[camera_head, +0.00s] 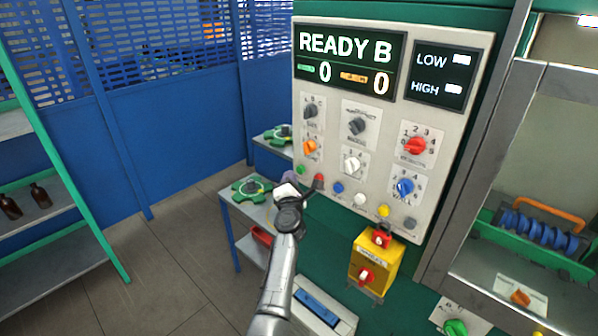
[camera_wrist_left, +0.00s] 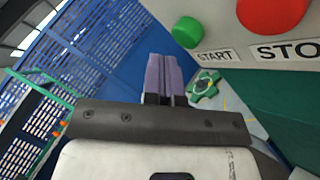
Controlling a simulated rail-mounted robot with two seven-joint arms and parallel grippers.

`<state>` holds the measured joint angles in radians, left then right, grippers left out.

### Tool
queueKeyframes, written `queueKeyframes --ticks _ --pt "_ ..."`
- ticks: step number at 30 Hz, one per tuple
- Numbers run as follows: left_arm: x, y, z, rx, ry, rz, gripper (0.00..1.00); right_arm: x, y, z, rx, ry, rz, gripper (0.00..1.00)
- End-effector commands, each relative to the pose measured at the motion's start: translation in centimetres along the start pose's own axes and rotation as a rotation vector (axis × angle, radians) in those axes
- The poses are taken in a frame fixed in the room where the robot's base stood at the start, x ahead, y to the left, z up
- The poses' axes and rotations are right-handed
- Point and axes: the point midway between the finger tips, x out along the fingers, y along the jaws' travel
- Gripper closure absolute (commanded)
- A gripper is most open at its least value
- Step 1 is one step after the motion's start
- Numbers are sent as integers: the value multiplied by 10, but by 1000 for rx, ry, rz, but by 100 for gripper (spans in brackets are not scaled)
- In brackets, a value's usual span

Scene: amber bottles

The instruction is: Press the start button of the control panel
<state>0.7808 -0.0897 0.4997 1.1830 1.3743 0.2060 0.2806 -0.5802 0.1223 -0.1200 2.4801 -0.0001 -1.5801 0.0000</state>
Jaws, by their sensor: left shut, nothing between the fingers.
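The control panel (camera_head: 338,98) is light grey with knobs and a row of coloured buttons along its lower edge. The green start button (camera_head: 300,169) is at the left end of that row. In the left wrist view the green button (camera_wrist_left: 187,31) stands beside the START label (camera_wrist_left: 215,56). My left gripper (camera_head: 289,178) is shut and empty, just left of and below the green button. Its purple fingers (camera_wrist_left: 165,74) show side by side in the left wrist view, apart from the button in the picture. My right gripper is not in view.
The red stop button (camera_head: 319,178) is right beside the green one, with its STOP label (camera_wrist_left: 287,51). The display (camera_head: 348,64) reads READY B. A yellow box (camera_head: 368,262) hangs below the panel. A blue cart (camera_head: 228,236) stands behind my left arm. Amber bottles (camera_head: 39,197) stand on the left shelf.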

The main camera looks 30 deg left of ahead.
Motion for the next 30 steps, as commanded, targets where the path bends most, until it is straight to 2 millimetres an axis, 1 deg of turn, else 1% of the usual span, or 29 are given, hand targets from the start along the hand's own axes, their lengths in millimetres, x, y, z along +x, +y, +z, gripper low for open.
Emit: queueKeyframes --ticks 11,30 --pt "5 -4 3 0 -1 0 100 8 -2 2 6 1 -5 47" --pt "7 -5 5 0 0 0 100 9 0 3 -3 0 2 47"
